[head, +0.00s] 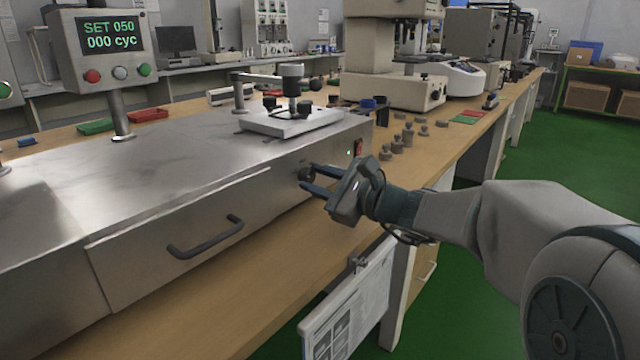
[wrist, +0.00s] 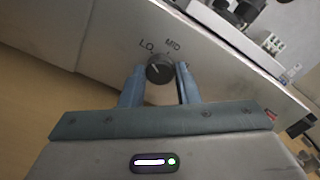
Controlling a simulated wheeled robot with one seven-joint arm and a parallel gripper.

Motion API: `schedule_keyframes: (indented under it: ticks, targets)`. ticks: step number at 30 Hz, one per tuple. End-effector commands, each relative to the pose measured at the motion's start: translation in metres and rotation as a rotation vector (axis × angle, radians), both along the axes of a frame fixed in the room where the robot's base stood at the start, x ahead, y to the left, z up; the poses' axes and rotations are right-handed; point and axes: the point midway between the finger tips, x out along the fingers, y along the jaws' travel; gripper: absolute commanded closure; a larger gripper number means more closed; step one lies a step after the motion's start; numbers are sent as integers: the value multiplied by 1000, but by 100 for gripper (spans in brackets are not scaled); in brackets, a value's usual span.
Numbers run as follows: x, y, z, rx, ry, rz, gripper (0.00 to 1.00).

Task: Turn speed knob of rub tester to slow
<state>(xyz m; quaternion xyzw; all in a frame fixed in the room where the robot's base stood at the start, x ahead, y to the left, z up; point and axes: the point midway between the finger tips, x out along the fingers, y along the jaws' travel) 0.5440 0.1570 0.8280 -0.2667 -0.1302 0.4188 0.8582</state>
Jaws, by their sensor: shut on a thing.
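The rub tester (head: 150,165) is a long steel-topped machine on the wooden bench. Its black speed knob (wrist: 160,69) sits on the front panel, with the labels LO and MID beside it; the third label is hidden by a finger. The knob's pale pointer line is at its upper left, toward LO. My gripper (wrist: 158,80) has its two blue-grey fingers on either side of the knob and is shut on it. In the head view my gripper (head: 305,178) reaches the panel from the right, and the knob (head: 306,173) is partly covered.
A drawer with a dark handle (head: 205,238) is left of the knob. A red switch (head: 359,147) is to its right. A display box (head: 103,45) reads SET 050, 000 cyc. Several small weights (head: 408,138) stand on the bench. A clipboard (head: 350,300) hangs below the bench edge.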

Motion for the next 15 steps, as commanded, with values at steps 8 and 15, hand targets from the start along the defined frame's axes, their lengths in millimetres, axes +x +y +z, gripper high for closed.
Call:
schedule_keyframes:
  ticks: [8, 15]
  targets:
    - [-1, 2, 0, -3, -2, 5, 94]
    - [-1, 0, 0, -2, -1, 2, 50]
